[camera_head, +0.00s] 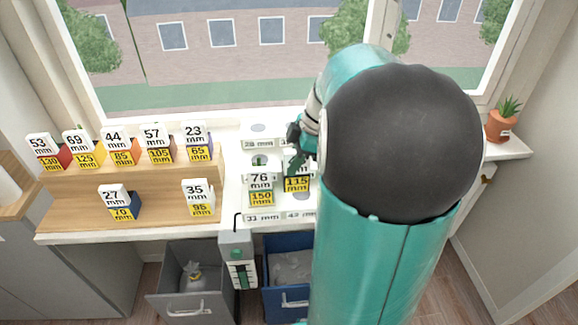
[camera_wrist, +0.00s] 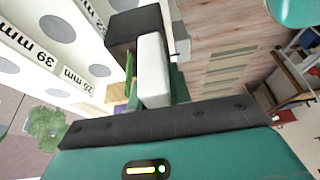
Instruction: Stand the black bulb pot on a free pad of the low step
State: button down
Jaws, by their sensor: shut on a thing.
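The black bulb pot (camera_head: 297,185) carries a yellow 115 mm label and is partly hidden behind my arm in the head view. My gripper (camera_head: 299,148) is shut on it over the white stepped stand. In the wrist view a dark block, seemingly this pot (camera_wrist: 127,32), lies against a pale finger. The white stand (camera_head: 232,200) has grey round pads and gap labels, including 28, 33 and 42 mm; one bare pad (camera_head: 258,128) shows at the back. Bare pads (camera_wrist: 57,29) also show in the wrist view. Whether the pot touches the stand I cannot tell.
A pot marked 76 and 150 mm (camera_head: 260,190) stands close left of the black pot. A wooden two-level rack (camera_head: 75,212) at left holds several labelled pots. Two bins (camera_head: 190,300) (camera_head: 287,300) stand below. A terracotta plant pot (camera_head: 502,126) is at right.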

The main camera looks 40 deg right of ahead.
aim_at(301, 175)
jog(key=d+f, duration=0.3)
jog(key=shift+w+f, duration=0.25)
jog(key=shift+w, duration=0.05)
jog(key=shift+w+d+f, duration=0.1)
jog(key=shift+d+f, duration=0.05)
jog(key=shift+f, duration=1.55)
jog(key=c, duration=1.3)
grip_release()
jog(key=shift+f, duration=0.15)
jog(key=v, duration=1.2)
jog(key=a+r+m+h, duration=0.2)
jog(key=a+r+m, duration=0.15)
jog(key=a, duration=1.25)
jog(key=s+a+m+t, duration=0.1)
jog(key=s+a+m, duration=0.1)
jog(key=a, duration=0.3)
jog(key=s+a+f+m+t+h, duration=0.1)
jog(key=s+a+m, duration=0.2)
jog(key=a, duration=0.2)
jog(key=s+a+f+m+t, duration=0.1)
jog(key=s+a+m, duration=0.1)
jog(key=a, duration=0.3)
jog(key=shift+s+m+h, duration=0.35)
jog(key=shift+s+h, duration=0.05)
jog(key=shift+s, duration=0.15)
